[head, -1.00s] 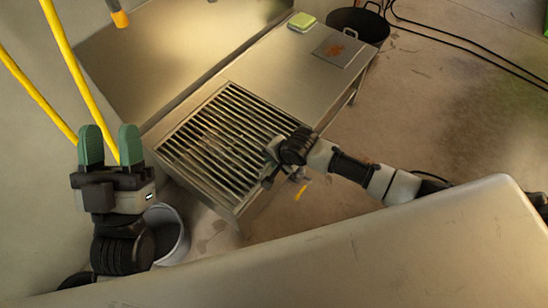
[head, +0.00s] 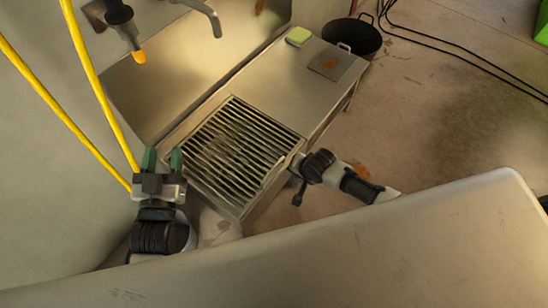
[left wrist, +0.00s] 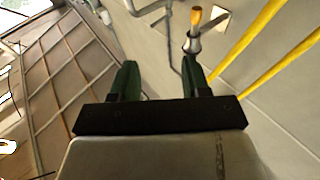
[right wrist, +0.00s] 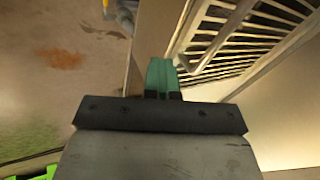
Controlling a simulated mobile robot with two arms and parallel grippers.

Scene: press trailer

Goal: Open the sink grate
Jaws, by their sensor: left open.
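The sink grate (head: 238,140), a slatted metal panel, lies in the near end of the steel sink counter (head: 262,85). It looks flat and closed. In the right wrist view its slats (right wrist: 250,32) show at upper right, with a metal bar beside the fingertips. My right gripper (right wrist: 162,72) is at the grate's right edge, its green fingers together; whether they pinch the bar is hidden. In the head view my right gripper (head: 297,165) is partly hidden by its wrist. My left gripper (head: 163,158) is open and empty, left of the grate.
Yellow hoses (head: 85,60) hang at left, near my left gripper. A faucet (head: 205,12) and an orange-tipped nozzle (head: 138,55) are above the sink. A green sponge (head: 299,37) lies on the counter, with a black pot (head: 352,37) beyond. The floor at right is mostly clear.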

